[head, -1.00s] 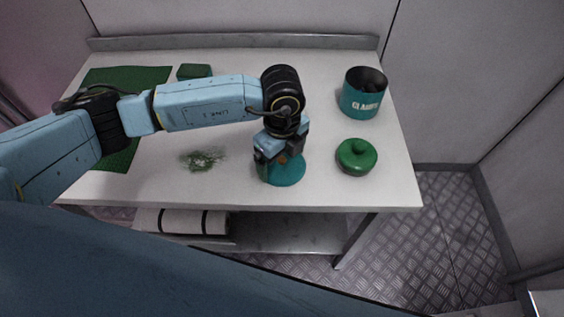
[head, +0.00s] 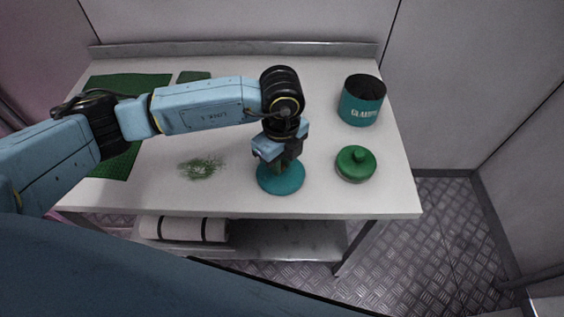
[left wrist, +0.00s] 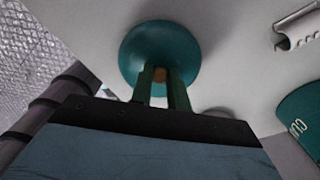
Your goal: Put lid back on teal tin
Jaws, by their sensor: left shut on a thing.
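The teal tin (head: 361,106) stands upright and open at the right back of the table, with dark contents showing inside. Part of its lettered side also shows in the left wrist view (left wrist: 303,112). The round teal lid (head: 281,182) is at the front middle of the table; whether it touches the tabletop is unclear. My left gripper (head: 280,168) points down over the lid. In the left wrist view the two fingers are shut on the orange-brown knob (left wrist: 160,75) at the lid's (left wrist: 148,48) middle. My right gripper is not in view.
Green bits (head: 201,167) lie scattered to the left. A green mat (head: 118,165) and a green block (head: 193,77) are farther left and back.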

